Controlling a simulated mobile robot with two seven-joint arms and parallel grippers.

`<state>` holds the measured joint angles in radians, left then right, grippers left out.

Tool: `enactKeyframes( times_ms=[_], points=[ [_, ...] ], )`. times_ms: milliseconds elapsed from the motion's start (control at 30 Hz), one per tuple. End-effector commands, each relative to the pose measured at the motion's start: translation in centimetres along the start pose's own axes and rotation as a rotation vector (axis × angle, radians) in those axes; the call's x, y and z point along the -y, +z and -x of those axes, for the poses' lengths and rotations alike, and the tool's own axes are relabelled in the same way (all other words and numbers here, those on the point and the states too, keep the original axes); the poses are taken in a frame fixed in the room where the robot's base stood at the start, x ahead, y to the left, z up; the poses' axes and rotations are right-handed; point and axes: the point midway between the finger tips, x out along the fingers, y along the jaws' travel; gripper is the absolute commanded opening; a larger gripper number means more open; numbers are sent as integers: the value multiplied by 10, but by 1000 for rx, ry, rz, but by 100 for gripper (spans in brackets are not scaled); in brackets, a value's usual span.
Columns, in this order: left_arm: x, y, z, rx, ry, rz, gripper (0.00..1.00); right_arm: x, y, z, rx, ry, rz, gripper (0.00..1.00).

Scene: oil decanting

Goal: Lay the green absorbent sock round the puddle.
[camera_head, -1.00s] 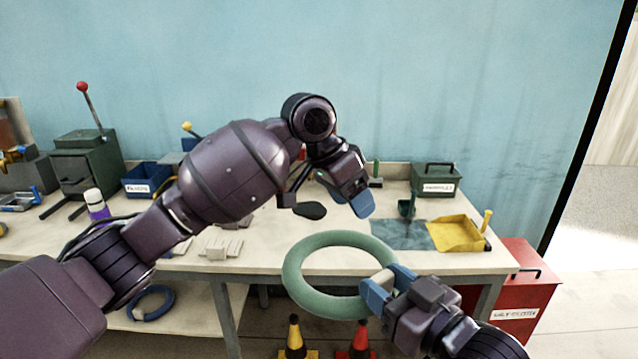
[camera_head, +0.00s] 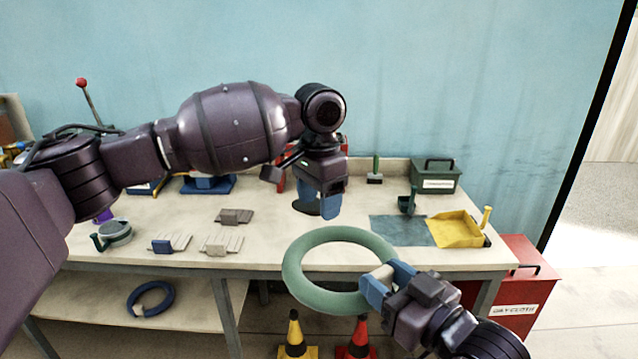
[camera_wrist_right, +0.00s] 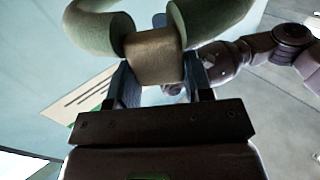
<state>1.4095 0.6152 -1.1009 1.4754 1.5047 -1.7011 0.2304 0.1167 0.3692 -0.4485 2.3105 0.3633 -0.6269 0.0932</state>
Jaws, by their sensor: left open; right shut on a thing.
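The green absorbent sock (camera_head: 293,265) is a closed-looking ring with a beige band (camera_head: 381,276). My right gripper (camera_head: 384,284) is shut on the sock at this band and holds the ring in front of the table's front edge. In the right wrist view the band (camera_wrist_right: 155,57) sits between the fingers, with green sock (camera_wrist_right: 98,32) on both sides. My left gripper (camera_head: 319,199) is open and empty, fingers pointing down over the table. A dark patch, seemingly the puddle (camera_head: 302,208), shows behind its fingers and is partly hidden.
Yellow (camera_head: 294,340) and red (camera_head: 356,340) cones stand below. A red bin (camera_head: 520,280) is at right; a blue ring (camera_head: 150,300) lies on the lower shelf.

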Motion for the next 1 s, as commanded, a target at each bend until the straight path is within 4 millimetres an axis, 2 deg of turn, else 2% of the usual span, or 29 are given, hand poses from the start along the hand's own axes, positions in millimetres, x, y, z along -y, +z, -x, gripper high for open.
enactKeyframes(
  times_ms=[300, 500, 700, 967, 1000],
  points=[
    [0, 0, -51, 1, 1, -1, 62, 0, 0, 0, -1, 0, 0, 20],
    [0, 0, -72, 1, 1, -1, 62, 0, 0, 0, -1, 0, 0, 20],
    [0, 0, -81, -1, 1, -1, 62, 0, 0, 0, -1, 0, 0, 20],
    [0, 0, -82, -1, 0, -1, 62, 0, 0, 0, -1, 0, 0, 20],
    [0, 0, -82, -1, 0, -1, 56, 0, -1, 0, -1, 0, 0, 20]
  ],
)
